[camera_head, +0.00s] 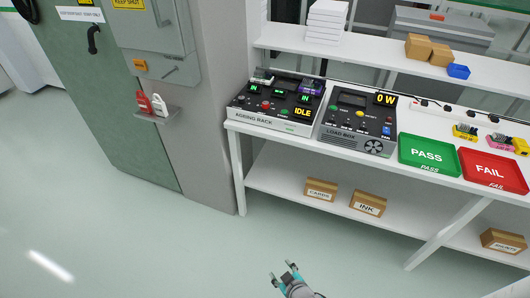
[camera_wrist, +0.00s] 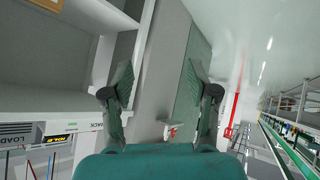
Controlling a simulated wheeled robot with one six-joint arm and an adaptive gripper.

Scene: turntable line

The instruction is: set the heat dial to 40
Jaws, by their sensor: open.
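I cannot pick out a dial marked heat in either view. The ageing rack (camera_head: 270,115) is a dark panel with several small knobs or buttons, green IN displays and a yellow IDLE display. Beside it stands the load box (camera_head: 352,122), with a small screen, coloured buttons and a 0 W display. My gripper (camera_head: 281,271) is low in the head view, in front of the bench and apart from it. In the wrist view my gripper (camera_wrist: 163,88) is open, with nothing between its fingers.
Green PASS (camera_head: 428,155) and red FAIL (camera_head: 490,169) trays lie right on the white bench. Cartons (camera_head: 367,202) sit on its lower shelf. A grey-green cabinet (camera_head: 110,95) stands left, with red and white tags (camera_head: 151,105) on a small ledge. The floor in front is clear.

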